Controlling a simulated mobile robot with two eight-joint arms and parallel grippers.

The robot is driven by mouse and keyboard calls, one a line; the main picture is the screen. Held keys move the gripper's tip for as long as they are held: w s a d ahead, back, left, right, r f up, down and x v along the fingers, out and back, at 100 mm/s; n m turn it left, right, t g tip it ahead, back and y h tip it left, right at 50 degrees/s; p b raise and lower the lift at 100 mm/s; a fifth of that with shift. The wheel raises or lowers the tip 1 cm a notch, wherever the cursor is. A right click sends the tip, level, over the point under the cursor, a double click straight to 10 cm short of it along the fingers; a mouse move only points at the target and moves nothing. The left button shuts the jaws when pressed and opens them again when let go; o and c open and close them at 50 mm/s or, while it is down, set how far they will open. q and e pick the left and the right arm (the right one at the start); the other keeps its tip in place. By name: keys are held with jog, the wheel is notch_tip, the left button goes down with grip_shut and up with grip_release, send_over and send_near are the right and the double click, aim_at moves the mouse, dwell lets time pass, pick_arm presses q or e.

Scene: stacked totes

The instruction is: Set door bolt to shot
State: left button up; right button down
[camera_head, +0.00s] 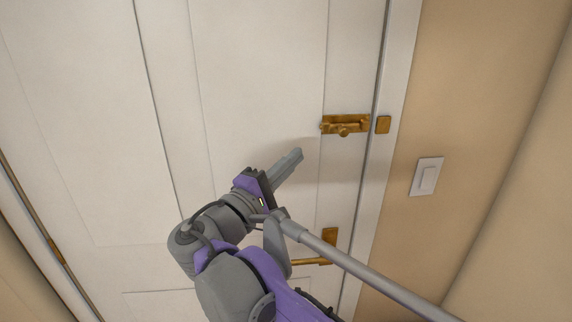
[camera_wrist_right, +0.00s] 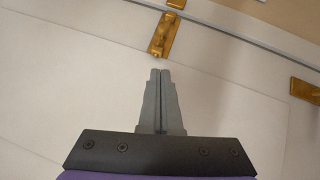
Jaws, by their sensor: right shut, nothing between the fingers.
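The brass door bolt (camera_head: 346,124) is mounted on the white door near its right edge, with a small knob low on its middle. Its brass keeper (camera_head: 383,124) sits on the frame to the right; a gap shows between the two. In the right wrist view the bolt (camera_wrist_right: 164,36) is ahead of the fingertips, with the keeper (camera_wrist_right: 176,3) at the top edge. My right gripper (camera_head: 297,154) is shut and empty, below and left of the bolt, apart from it. In the wrist view its fingers (camera_wrist_right: 160,73) are together. My left gripper is not in view.
A brass door handle (camera_head: 328,248) is below the bolt, partly behind my arm; it also shows in the wrist view (camera_wrist_right: 306,91). A light switch (camera_head: 427,177) is on the beige wall to the right. The door surface left of the bolt is clear.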

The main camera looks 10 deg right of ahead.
aim_at(339, 128)
jog(key=x, duration=0.6)
jog(key=shift+s+p, duration=0.15)
jog(key=shift+p, duration=0.2)
jog(key=shift+d+r, duration=0.15)
jog(key=shift+d, duration=0.4)
jog(key=shift+d+r, duration=0.15)
jog(key=shift+d, duration=0.4)
jog(key=shift+s+d+r, duration=0.1)
jog(key=shift+d, duration=0.5)
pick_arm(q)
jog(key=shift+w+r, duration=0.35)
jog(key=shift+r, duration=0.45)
pick_arm(e)
jog(key=d+p, duration=0.2)
jog(key=d, duration=0.2)
jog(key=shift+d+r, duration=0.1)
jog(key=shift+d, duration=0.05)
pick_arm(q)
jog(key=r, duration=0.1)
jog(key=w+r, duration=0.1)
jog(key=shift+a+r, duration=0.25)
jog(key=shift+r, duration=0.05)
pick_arm(e)
jog(key=shift+d, duration=0.1)
